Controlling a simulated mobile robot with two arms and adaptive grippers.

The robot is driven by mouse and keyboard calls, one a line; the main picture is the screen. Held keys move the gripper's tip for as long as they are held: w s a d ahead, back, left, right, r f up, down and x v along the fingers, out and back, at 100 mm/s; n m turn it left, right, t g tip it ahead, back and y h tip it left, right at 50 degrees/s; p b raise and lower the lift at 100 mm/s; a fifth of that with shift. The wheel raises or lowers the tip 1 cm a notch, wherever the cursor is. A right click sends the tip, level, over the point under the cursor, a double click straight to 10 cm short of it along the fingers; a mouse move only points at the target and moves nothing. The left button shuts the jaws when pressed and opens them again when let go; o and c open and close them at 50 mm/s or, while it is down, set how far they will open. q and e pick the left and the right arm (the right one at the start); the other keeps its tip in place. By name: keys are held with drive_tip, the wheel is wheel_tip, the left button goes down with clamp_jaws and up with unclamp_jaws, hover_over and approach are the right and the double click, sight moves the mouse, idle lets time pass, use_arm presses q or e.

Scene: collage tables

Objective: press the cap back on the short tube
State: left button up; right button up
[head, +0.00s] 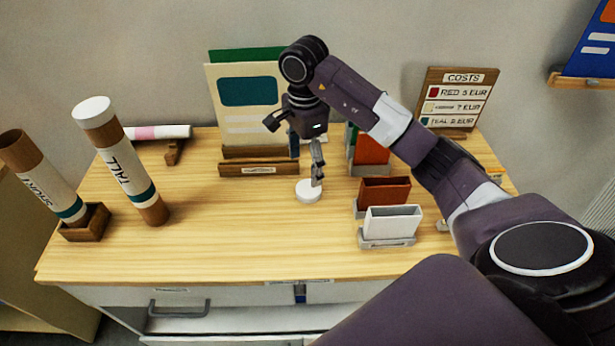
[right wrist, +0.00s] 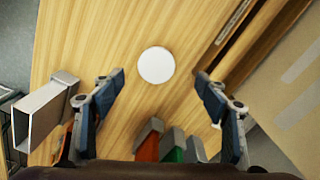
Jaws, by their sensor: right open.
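The short tube (head: 40,175) stands tilted in a small wooden holder (head: 86,224) at the left of the table; its brown upper end shows no cap. A round white cap (head: 308,190) lies flat on the table near the middle. My right gripper (head: 317,178) points down just above the cap. In the right wrist view the fingers (right wrist: 159,82) are spread wide, with the white cap (right wrist: 156,65) apart from both of them and nothing held. The tall tube (head: 127,165) leans beside the short one and wears a white cap (head: 93,112). My left gripper is out of view.
A wooden stand with cards (head: 258,169) is behind the cap. Red (head: 385,190) and white (head: 392,222) boxes stand right of it. A costs sign (head: 457,98) is at the back right. A rolled sheet (head: 160,132) lies behind the tubes. The table's front middle is clear.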

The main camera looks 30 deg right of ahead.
sight(308, 188)
drive_tip(key=shift+s+a+r, duration=0.2)
drive_tip(key=shift+s, duration=0.1)
drive_tip(key=shift+s+a+r, duration=0.1)
drive_tip(key=shift+s+a, duration=0.05)
drive_tip(key=shift+s, duration=0.05)
drive_tip(key=shift+f, duration=0.25)
drive_tip(key=shift+w+f+p, duration=0.2)
drive_tip(key=shift+f+p, duration=0.2)
drive_tip(key=shift+f, duration=0.75)
drive_tip(key=shift+s+d+f, duration=0.1)
drive_tip(key=shift+d+f, duration=0.1)
drive_tip(key=f+p, duration=0.1)
drive_tip(key=f, duration=0.1)
drive_tip(key=f+p, duration=0.1)
drive_tip(key=f, duration=0.1)
drive_tip(key=shift+d+p, duration=0.35)
drive_tip(key=shift+f, duration=0.35)
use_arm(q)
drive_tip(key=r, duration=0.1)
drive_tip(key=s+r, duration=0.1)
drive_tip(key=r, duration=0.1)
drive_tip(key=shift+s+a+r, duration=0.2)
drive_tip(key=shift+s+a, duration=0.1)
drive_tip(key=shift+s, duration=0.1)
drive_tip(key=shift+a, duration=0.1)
use_arm(e)
drive_tip(key=c, duration=0.9)
